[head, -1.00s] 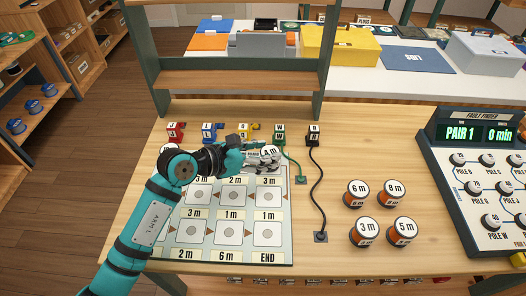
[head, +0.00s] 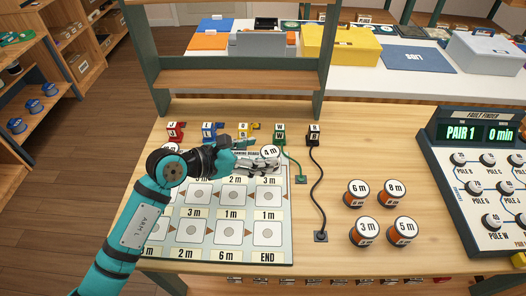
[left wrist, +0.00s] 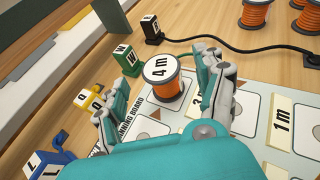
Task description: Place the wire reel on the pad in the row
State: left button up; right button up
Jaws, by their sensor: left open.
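The wire reel labelled 4 m (head: 270,151) stands upright at the top right of the planning board (head: 217,215), orange wire with a white top. In the left wrist view the reel (left wrist: 163,75) stands on the board, hiding what is directly under it. My left gripper (head: 262,164) is low over the board's top row beside the reel. In the left wrist view its fingers (left wrist: 160,100) are spread, one on each side near the reel, with visible gaps. The lower rows of pads (head: 233,195) are empty. My right gripper is not in view.
Other reels, labelled 6 m (head: 357,191), 8 m (head: 395,191), 3 m (head: 367,231) and 5 m (head: 404,230), stand right of the board. A black cable (head: 318,190) runs between. Coloured lettered plugs line the back. The fault finder (head: 485,185) is at right.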

pick_arm(q)
jog(key=v, duration=1)
jog(key=shift+b, duration=0.4)
